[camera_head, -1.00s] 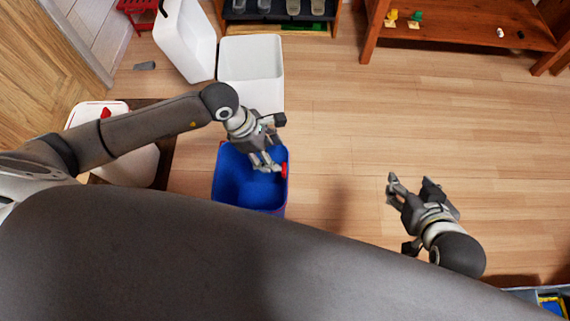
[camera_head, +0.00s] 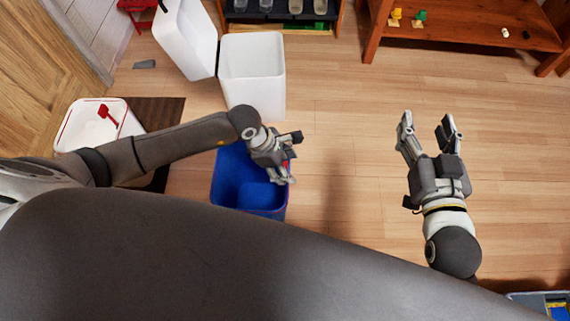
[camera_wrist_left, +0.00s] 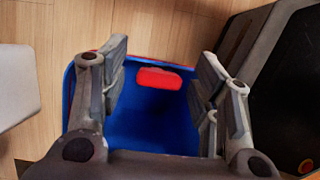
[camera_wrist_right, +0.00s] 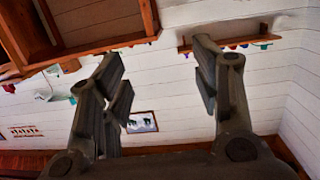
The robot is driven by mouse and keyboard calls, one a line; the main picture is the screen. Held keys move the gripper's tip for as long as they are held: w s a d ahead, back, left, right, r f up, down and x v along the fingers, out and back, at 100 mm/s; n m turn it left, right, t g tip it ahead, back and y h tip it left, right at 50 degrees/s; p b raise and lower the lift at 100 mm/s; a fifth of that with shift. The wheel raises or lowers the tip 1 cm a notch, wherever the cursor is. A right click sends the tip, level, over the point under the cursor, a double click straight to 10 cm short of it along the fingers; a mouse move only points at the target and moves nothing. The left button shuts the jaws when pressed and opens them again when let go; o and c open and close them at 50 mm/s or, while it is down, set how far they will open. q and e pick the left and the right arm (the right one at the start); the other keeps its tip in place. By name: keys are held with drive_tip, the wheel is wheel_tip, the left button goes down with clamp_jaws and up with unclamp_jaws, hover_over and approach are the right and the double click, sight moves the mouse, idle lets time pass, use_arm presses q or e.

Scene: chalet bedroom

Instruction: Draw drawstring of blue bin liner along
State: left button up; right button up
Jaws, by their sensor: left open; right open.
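The blue bin liner (camera_head: 240,185) lines an open bin on the wooden floor, below the middle of the head view. Its red drawstring shows as a small red piece at the right rim, mostly behind my left gripper (camera_head: 288,160). In the left wrist view the red drawstring piece (camera_wrist_left: 157,79) lies at the blue liner (camera_wrist_left: 150,118), between the open fingers of my left gripper (camera_wrist_left: 158,72). I cannot tell whether a finger touches it. My right gripper (camera_head: 428,125) is open and empty over bare floor, well right of the bin; its open fingers also show in the right wrist view (camera_wrist_right: 155,75).
A white container with a red item (camera_head: 108,113) stands left. A wooden shelf (camera_head: 465,28) is at the back right. The floor (camera_head: 345,120) between is clear.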

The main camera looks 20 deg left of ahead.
use_arm(q)
clamp_jaws()
idle(0.3)
drive_tip(key=shift+f, duration=0.15)
wheel_tip(320, 180, down, 3)
drive_tip(key=shift+r+b, duration=0.2)
drive_tip(key=shift+b, duration=0.7)
drive_tip(key=shift+s+f, duration=0.1)
drive_tip(key=shift+f, duration=0.05)
use_arm(e)
wheel_tip(320, 180, up, 8)
drive_tip(key=a+t+y, duration=0.1)
drive_tip(key=t, duration=0.3)
drive_tip(key=shift+t+y, duration=0.3)
drive_tip(key=shift+t, duration=0.1)
use_arm(q)
drive_tip(key=shift+a, duration=0.1)
use_arm(e)
drive_tip(key=shift+s, duration=0.1)
use_arm(q)
drive_tip(key=shift+c, duration=2.1)
unclamp_jaws()
drive_tip(key=o, duration=0.4)
